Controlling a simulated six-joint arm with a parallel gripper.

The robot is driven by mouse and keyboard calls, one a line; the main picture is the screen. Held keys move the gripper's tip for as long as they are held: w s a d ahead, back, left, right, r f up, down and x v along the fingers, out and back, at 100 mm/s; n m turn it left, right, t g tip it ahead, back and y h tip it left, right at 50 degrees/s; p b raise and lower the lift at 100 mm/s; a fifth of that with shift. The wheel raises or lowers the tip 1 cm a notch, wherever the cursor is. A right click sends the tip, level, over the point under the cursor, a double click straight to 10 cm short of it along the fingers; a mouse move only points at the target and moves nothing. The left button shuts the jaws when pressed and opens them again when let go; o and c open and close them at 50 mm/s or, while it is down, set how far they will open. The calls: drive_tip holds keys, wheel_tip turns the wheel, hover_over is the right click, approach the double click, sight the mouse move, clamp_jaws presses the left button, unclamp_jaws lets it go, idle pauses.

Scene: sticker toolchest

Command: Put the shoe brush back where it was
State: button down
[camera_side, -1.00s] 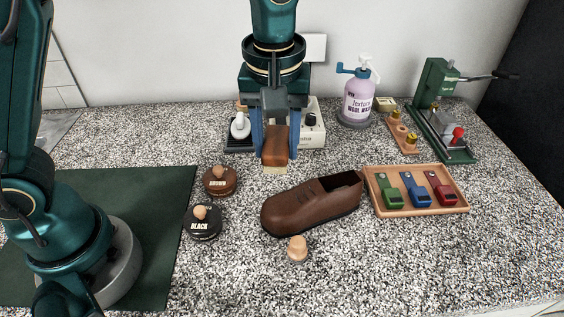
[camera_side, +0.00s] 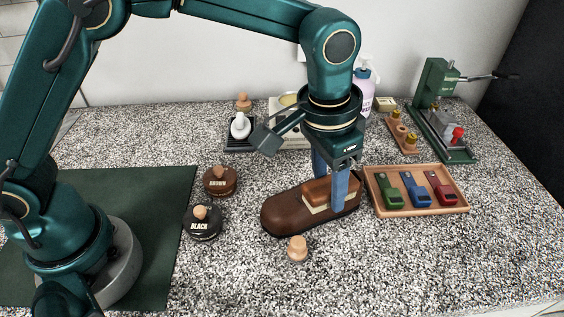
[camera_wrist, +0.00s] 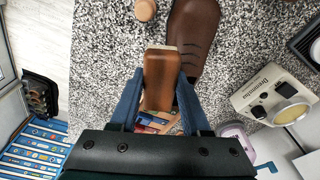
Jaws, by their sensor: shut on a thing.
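The shoe brush (camera_side: 320,194) has a brown wooden back and pale bristles. My gripper (camera_side: 332,200) is shut on it, with blue fingers on both its sides. In the side view the brush is over the heel end of the brown shoe (camera_side: 285,210); I cannot tell whether the bristles touch it. In the wrist view the brush (camera_wrist: 162,75) lies between the blue fingers (camera_wrist: 158,98), and the shoe (camera_wrist: 193,30) shows beyond it. The brush and fingers hide the shoe's opening.
A wooden tray (camera_side: 415,212) with green, blue and red pieces is right of the shoe. Brown (camera_side: 220,181) and black (camera_side: 203,223) polish tins are left. A small wooden knob (camera_side: 297,249) stands in front.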

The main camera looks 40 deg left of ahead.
hover_over(351, 261)
wheel_tip(351, 261, down, 4)
drive_tip(key=shift+s+a+f, duration=0.15)
drive_tip(key=shift+f, duration=2.05)
drive_tip(key=shift+f, duration=0.1)
drive_tip(key=shift+c, duration=1.8)
unclamp_jaws()
